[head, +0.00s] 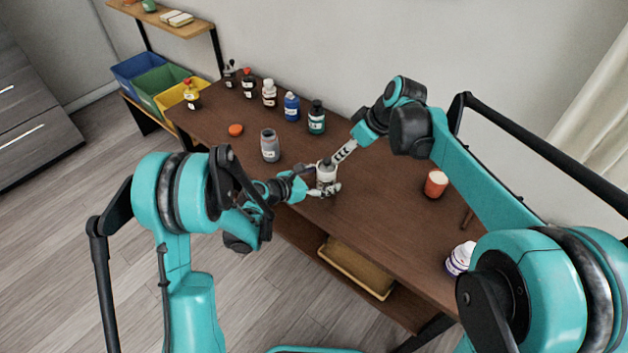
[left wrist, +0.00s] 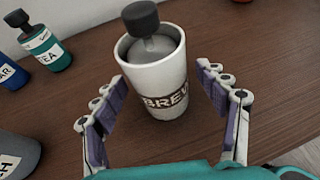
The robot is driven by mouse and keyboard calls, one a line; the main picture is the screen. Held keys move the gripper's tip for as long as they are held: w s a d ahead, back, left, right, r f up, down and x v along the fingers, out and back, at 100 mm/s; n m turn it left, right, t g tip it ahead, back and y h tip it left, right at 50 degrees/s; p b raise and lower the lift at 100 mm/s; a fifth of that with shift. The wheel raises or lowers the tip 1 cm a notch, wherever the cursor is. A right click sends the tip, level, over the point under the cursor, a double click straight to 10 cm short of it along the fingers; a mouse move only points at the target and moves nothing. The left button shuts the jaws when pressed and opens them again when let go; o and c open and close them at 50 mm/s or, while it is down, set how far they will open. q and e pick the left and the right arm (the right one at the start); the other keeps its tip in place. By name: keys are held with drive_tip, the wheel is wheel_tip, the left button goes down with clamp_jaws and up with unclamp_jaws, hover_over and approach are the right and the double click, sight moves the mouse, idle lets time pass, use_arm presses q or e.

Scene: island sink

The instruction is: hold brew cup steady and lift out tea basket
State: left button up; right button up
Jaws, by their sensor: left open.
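The white brew cup (head: 326,179) stands upright on the brown table and shows large in the left wrist view (left wrist: 160,80), with "BREW" lettering on its side. The tea basket (left wrist: 153,47) sits inside it, its black knob (left wrist: 140,17) standing above the rim. My left gripper (head: 317,189) is open at the cup; in the left wrist view its purple-padded fingers (left wrist: 162,108) lie either side of the cup's near side, with gaps visible. My right gripper (head: 335,158) reaches down from the upper right near the knob. Its fingertips are too small to tell open from shut or touching.
Several bottles, including a green tea bottle (head: 316,118), line the back edge. A red-orange cup (head: 435,184) and a white-purple jar (head: 460,258) stand to the right. Table between is clear.

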use_arm(q)
drive_tip(key=shift+x, duration=0.75)
drive_tip(key=c, duration=1.3)
drive_tip(key=shift+c, duration=0.3)
